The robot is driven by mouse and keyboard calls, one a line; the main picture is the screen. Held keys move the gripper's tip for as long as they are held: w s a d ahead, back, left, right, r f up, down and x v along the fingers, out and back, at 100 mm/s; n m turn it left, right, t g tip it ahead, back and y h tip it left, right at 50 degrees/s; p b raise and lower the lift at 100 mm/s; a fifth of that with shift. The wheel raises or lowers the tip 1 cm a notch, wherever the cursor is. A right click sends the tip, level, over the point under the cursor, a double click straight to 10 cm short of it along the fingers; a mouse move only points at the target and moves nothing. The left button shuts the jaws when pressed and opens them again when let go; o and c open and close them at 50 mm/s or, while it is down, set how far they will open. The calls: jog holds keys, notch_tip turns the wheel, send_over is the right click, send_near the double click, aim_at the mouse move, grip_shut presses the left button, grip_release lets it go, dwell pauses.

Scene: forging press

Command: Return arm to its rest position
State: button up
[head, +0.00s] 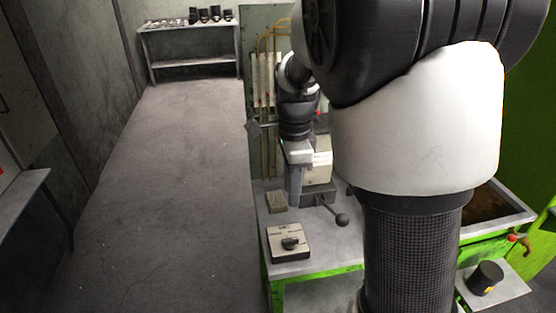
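My arm fills the right middle of the head view, with a large white and black link close to the camera. Its far end reaches over the green-framed workbench (315,268). My gripper (296,186) points down at the bench, beside a pale machine block (319,170). Its fingers are small and partly merge with the machine parts behind, so I cannot tell whether they are open or shut, or whether they touch anything.
On the bench are a control box (290,254) with a black knob, a small brown block (277,201) and a ball-ended lever (342,220). A black cylinder (486,278) stands at the lower right. Grey floor (170,190) is clear left of the bench; a shelf (194,62) stands behind.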

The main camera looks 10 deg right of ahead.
jog(key=shift+r, duration=0.1)
jog(key=s+r+n+t+p, duration=0.1)
jog(key=s+r+n+t, duration=0.1)
jog(key=s+r+n, duration=0.4)
jog(key=s+r+n+t+p, duration=0.1)
jog(key=s+r+n+t, duration=0.2)
jog(key=s+r+n, duration=0.4)
jog(key=shift+s+d+r+n+t+p, duration=0.15)
jog(key=shift+s+r+n+t+p, duration=0.15)
jog(key=shift+s+n, duration=2.15)
jog(key=shift+w, duration=0.1)
